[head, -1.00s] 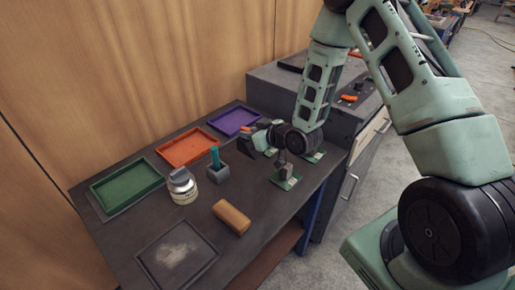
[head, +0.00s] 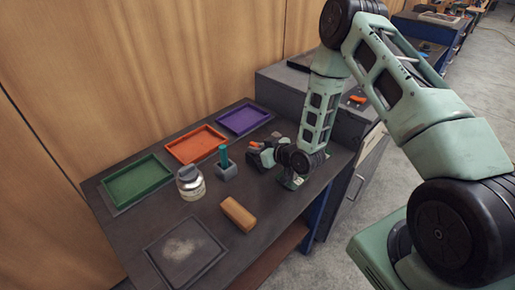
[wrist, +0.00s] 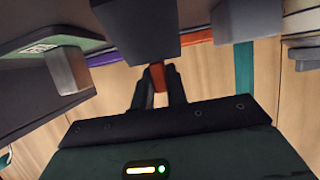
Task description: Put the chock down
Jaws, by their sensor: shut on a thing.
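My gripper (wrist: 157,84) is shut on a small orange-red tab (wrist: 157,77) in the wrist view. The tab joins a dark grey block (wrist: 137,32), which I take to be the chock. In the head view my gripper (head: 262,156) is low over the right end of the dark table, right of the grey holder (head: 227,172) with the teal stick (head: 223,154). My arm and gripper hide most of the chock there. I cannot tell whether its underside touches the table.
A green-based support with a grey block (wrist: 68,70) stands close by in the wrist view. Purple (head: 243,119), orange (head: 196,145) and green (head: 138,182) trays line the back. A jar (head: 190,184), a wooden block (head: 238,214) and a dark square tray (head: 186,250) stand nearer.

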